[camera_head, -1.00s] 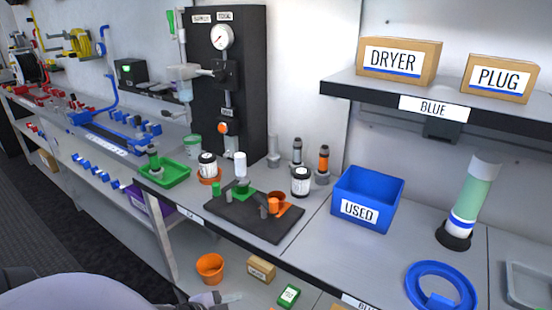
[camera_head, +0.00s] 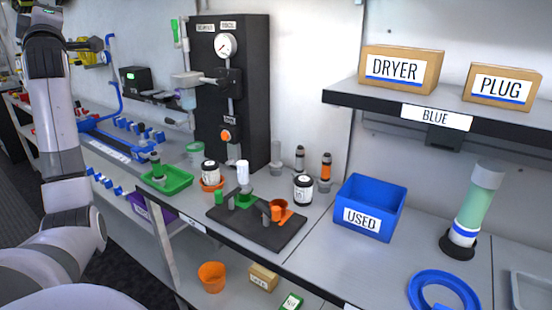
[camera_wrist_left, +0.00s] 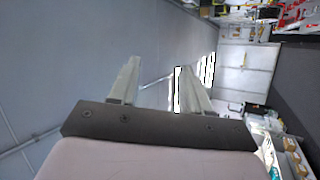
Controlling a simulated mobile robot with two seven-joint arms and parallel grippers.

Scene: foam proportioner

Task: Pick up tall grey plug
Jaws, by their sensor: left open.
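Small grey pieces (camera_head: 267,211) also stand on the black plate (camera_head: 240,227); I cannot tell for sure which is the tall grey plug. My left gripper (camera_wrist_left: 160,66) shows in the left wrist view, its two fingers apart with nothing between them. It points along a pale wall, away from the grey pieces. In the head view my left arm rises at the left; its fingers are not clearly seen there. My right gripper is not in view.
A green tray (camera_head: 166,181), a blue USED bin (camera_head: 369,207) and a green-and-white cylinder (camera_head: 472,207) stand on the bench. A black gauge panel (camera_head: 256,100) rises behind. A shelf (camera_head: 400,104) with DRYER and PLUG boxes overhangs at right.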

